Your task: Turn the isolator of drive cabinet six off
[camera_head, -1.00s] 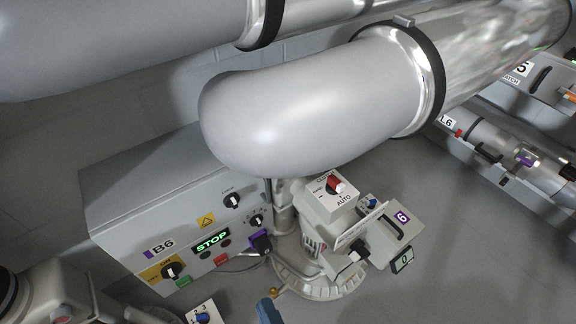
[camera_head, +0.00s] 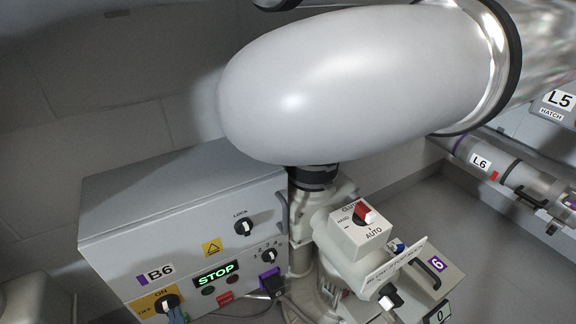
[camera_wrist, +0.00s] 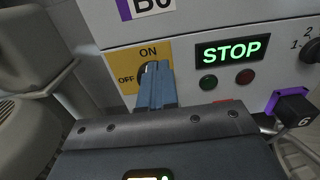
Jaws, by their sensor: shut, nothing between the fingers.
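Drive cabinet B6 (camera_head: 185,235) is a grey box at lower left with a lit green STOP display (camera_head: 216,273). Its isolator is a black rotary knob (camera_head: 166,302) on a yellow plate marked ON at the top and OFF at the left. The plate (camera_wrist: 130,84) also shows in the wrist view. My gripper (camera_wrist: 156,72) has its blue fingers shut together, with nothing between them. The fingertips are right at the knob and hide most of it in the wrist view. I cannot tell whether they touch it. The fingers also show at the bottom of the head view (camera_head: 180,314).
A LOCK knob (camera_head: 244,227), a numbered selector (camera_head: 268,256) and a purple-framed black plug (camera_head: 271,281) are on the same cabinet face. A large pipe (camera_head: 350,85) hangs above.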

